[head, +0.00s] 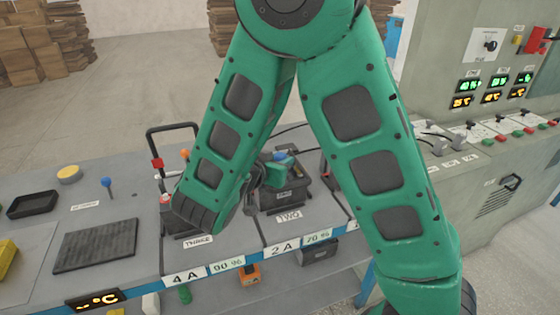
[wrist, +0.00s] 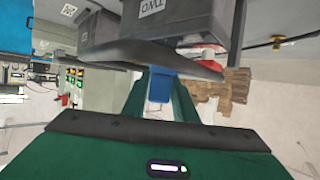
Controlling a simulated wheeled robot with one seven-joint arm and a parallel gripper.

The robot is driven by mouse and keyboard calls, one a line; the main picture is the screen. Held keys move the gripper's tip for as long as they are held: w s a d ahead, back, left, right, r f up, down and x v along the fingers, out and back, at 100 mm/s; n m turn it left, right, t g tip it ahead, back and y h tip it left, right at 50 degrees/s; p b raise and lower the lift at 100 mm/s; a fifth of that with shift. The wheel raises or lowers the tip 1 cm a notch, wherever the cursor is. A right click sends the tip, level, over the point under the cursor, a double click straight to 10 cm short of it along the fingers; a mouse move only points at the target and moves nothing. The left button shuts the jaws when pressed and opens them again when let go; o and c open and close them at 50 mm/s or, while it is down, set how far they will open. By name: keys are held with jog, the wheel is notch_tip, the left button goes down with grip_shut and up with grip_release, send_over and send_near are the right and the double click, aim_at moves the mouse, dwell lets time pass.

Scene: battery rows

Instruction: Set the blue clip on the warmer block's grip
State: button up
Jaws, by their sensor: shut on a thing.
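The blue clip (wrist: 160,88) is held between the green fingers of my gripper (wrist: 161,84) in the wrist view. The clip's upper end is right at the dark handle grip (wrist: 130,53) of the block marked TWO (wrist: 172,24); I cannot tell whether they touch. In the head view block TWO (head: 284,194) stands on the bench, with my gripper (head: 282,161) close above it, partly hidden by my arm. Block THREE (head: 178,224), to its left, is mostly hidden; its black handle (head: 171,131) stands upright. Which block is warmer cannot be read here.
A red clip-like piece (head: 158,163) is at block THREE's handle. The bench's left part holds a dark mat (head: 95,246), a black tray (head: 32,204) and a blue-headed pin (head: 106,183). A control cabinet (head: 470,95) stands right. A lower shelf holds an orange device (head: 249,275).

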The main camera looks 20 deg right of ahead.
jog(key=o, duration=0.8)
jog(key=shift+s+a+r, duration=0.1)
jog(key=shift+a, duration=0.05)
jog(key=v, duration=1.1)
jog(key=shift+s+a+r, duration=0.1)
jog(key=shift+s+a, duration=0.1)
jog(key=shift+a, duration=0.05)
jog(key=shift+d, duration=0.1)
